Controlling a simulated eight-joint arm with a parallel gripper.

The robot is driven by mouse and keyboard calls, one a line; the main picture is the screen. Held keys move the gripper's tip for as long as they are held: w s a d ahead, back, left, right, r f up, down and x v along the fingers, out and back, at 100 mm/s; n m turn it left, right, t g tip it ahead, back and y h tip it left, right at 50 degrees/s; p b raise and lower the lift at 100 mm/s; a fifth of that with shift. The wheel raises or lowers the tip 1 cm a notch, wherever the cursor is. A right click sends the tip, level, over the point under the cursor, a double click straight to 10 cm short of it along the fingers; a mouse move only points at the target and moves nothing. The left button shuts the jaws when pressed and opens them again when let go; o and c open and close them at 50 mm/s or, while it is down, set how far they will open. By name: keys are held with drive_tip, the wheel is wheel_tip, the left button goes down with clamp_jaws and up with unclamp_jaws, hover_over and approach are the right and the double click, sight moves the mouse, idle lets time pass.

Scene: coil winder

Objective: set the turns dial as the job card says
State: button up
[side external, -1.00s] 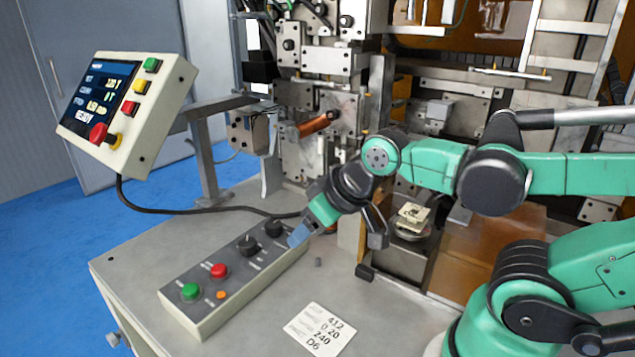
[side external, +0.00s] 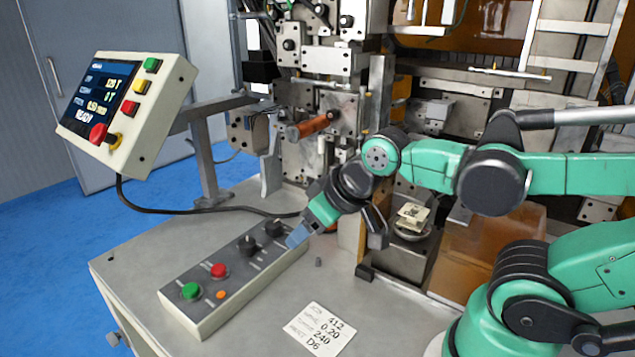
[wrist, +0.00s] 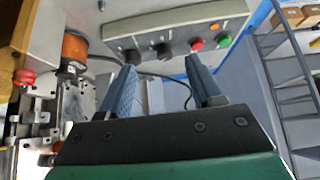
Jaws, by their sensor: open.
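The job card (side external: 318,330) lies flat on the table and shows 412, 0.20, 240 and D6; its small labels are unreadable. The grey control box (side external: 205,318) carries two black knobs, one inner (side external: 248,245) and one at the far end (side external: 273,229). Their lettering is too small to tell which is the turns dial. My gripper (side external: 297,238) is open and empty, tilted down beside the far-end knob, without visible contact. In the wrist view my gripper (wrist: 162,66) has its blue fingers apart, with both knobs (wrist: 131,57) (wrist: 163,49) beyond the tips.
The box also has a green button (side external: 190,291), a red button (side external: 219,270) and a small orange button (side external: 221,295). A tilted display panel (side external: 160,110) shows blurred values and READY. A black cable (side external: 190,211) runs behind the box. The winder (side external: 325,60) stands behind.

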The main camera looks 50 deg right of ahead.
drive_tip(key=shift+o, duration=0.7)
drive_tip(key=shift+w+r, duration=0.1)
drive_tip(key=n+g, duration=0.4)
drive_tip(key=g, duration=0.3)
hover_over(247, 241)
drive_tip(key=f, duration=0.2)
drive_tip(key=shift+s+f, duration=0.25)
drive_tip(key=shift+f, duration=0.15)
drive_tip(key=shift+w+f+n, duration=0.2)
drive_tip(key=shift+f+n, duration=0.1)
drive_tip(key=shift+f, duration=2.8)
clamp_jaws()
